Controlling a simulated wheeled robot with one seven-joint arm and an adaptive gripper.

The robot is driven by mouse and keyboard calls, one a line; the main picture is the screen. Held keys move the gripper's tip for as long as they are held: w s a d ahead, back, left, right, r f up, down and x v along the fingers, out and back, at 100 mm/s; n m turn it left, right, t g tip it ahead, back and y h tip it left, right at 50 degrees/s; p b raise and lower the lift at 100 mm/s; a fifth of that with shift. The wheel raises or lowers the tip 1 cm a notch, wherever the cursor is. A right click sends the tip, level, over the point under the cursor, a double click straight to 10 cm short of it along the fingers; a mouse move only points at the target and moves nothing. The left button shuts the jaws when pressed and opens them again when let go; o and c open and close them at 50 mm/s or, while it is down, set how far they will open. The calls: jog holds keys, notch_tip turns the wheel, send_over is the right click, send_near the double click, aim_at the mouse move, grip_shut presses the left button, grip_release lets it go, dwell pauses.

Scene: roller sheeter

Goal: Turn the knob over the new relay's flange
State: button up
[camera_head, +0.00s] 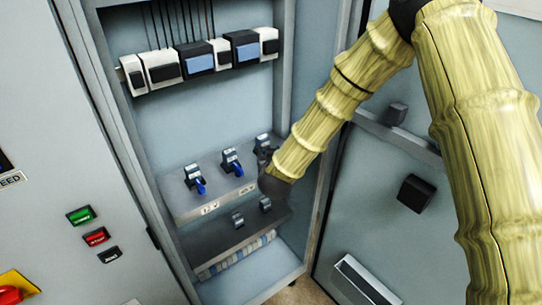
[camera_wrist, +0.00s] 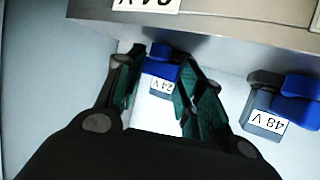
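In the wrist view a blue knob (camera_wrist: 161,68) sits on a small unit labelled 24 V, its lettering upside down. My gripper (camera_wrist: 163,58) has its green-lined fingers apart, one on each side of this unit. I cannot tell whether the finger pads press on it. A second unit labelled 48 V (camera_wrist: 264,120), with a blue knob (camera_wrist: 298,100), is to the right, clear of the fingers. In the head view my gripper (camera_head: 266,168) is at the right end of the cabinet's middle shelf, partly hidden by my wrist. The flange is not clearly visible.
The middle shelf (camera_head: 215,210) carries blue-levered units at its left (camera_head: 197,180) and middle (camera_head: 232,162). Two small dark units (camera_head: 238,219) stand below. A rail of relays (camera_head: 205,60) is above. The cabinet's right side wall (camera_head: 325,150) and open door (camera_head: 375,220) are close to my arm.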

jog(key=shift+d, duration=0.15)
jog(key=shift+c, duration=1.1)
jog(key=shift+w+d, duration=0.1)
jog(key=shift+o, duration=0.4)
jog(key=shift+w+d+r+h, duration=0.1)
jog(key=shift+d+h, duration=0.05)
jog(key=shift+h, duration=0.15)
jog(key=o, duration=1.3)
jog(key=shift+d, duration=0.25)
jog(key=shift+s+a, duration=0.2)
jog(key=shift+a, duration=0.3)
jog(key=v, duration=1.1)
jog(key=shift+s+d, duration=0.25)
jog(key=shift+s, duration=0.15)
